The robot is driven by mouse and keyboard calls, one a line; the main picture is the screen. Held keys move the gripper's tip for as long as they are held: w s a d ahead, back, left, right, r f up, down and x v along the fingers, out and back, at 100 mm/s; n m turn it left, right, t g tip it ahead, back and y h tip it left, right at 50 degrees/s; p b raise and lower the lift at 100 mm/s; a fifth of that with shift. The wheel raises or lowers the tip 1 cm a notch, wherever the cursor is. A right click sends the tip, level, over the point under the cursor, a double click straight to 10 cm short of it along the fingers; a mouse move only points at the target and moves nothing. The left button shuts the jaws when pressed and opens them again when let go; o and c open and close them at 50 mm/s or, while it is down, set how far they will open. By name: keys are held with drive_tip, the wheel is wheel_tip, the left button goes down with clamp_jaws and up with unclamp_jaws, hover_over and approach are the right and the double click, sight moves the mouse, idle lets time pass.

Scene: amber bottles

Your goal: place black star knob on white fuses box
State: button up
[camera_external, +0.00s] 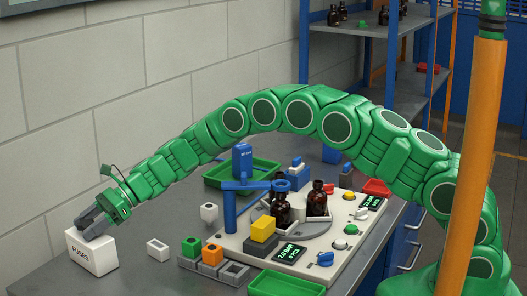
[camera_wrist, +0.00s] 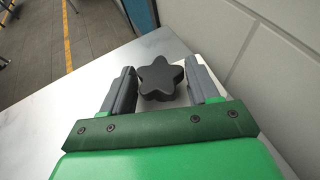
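The black star knob (camera_wrist: 161,79) lies between the two fingers of my gripper (camera_wrist: 162,86) in the wrist view. Its points come very close to both fingers, and I cannot tell whether they touch. The white fuses box (camera_external: 92,253) stands at the table's left end in the external view, with "FUSES" on its front. My gripper (camera_external: 93,222) is low over the top of this box, fingers down. The knob is hidden by the gripper in the external view. White box surface shows beneath the knob in the wrist view, but whether the knob rests on it is unclear.
A small white block (camera_external: 158,249) lies right of the box, and another (camera_external: 209,212) stands farther back. A panel with bottles (camera_external: 317,202), knobs and coloured blocks fills the table's middle. A brick wall (camera_external: 60,130) runs close behind. The table's left front is clear.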

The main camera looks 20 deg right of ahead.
drive_tip(key=shift+o, duration=1.1)
drive_tip(key=shift+r, duration=0.1)
drive_tip(key=shift+w+d+r, duration=0.1)
drive_tip(key=shift+d+r, duration=0.05)
drive_tip(key=shift+d, duration=0.05)
drive_tip(key=v, duration=1.1)
drive_tip(key=shift+w+d, duration=0.15)
drive_tip(key=shift+d, duration=0.05)
drive_tip(key=shift+r, duration=0.15)
